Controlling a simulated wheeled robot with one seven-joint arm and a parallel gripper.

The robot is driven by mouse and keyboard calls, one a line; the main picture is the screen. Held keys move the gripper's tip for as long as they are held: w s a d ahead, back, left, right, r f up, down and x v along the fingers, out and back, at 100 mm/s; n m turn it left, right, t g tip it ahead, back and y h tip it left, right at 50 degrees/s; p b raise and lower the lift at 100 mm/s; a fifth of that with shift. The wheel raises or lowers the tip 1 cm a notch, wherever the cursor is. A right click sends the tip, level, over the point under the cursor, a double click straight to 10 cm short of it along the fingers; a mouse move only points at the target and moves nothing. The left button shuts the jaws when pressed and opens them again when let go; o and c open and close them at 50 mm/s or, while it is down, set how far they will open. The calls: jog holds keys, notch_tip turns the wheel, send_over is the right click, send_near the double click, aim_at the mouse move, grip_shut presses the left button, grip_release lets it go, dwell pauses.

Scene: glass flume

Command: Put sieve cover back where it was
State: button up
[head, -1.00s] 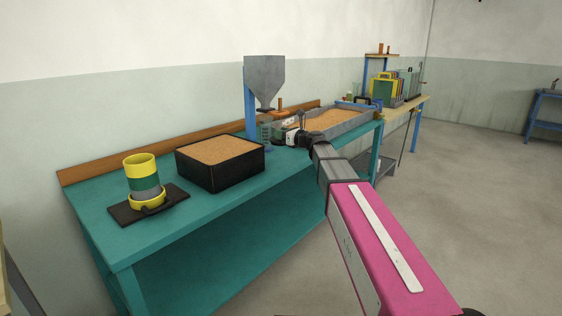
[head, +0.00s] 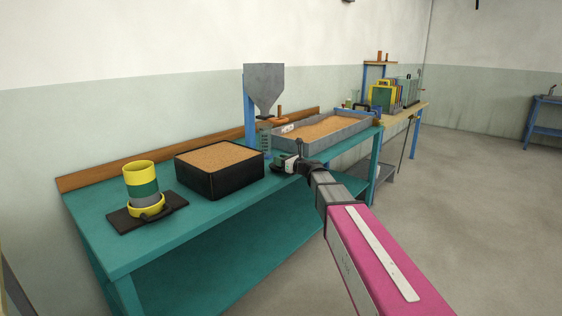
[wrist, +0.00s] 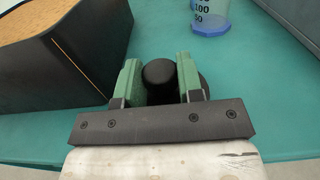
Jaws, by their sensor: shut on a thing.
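My gripper (head: 275,165) is low over the teal bench, just right of the black sand box. In the wrist view its green fingers (wrist: 159,62) are shut on a black rounded piece (wrist: 159,84). I see only its rounded top; I cannot tell whether it is the sieve cover. More black shows beside the right finger. At the left of the bench a yellow, green and grey sieve stack (head: 141,184) stands upright on a black tray (head: 122,220). Its top looks open, with no cover on it.
The black box of sand (head: 222,182) lies close left of the gripper. A graduated cylinder (head: 265,141) with a blue base stands just beyond, below a grey hopper (head: 264,88). A long metal sand trough (head: 345,139) fills the bench's right.

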jog(key=shift+f, duration=0.55)
jog(key=o, duration=1)
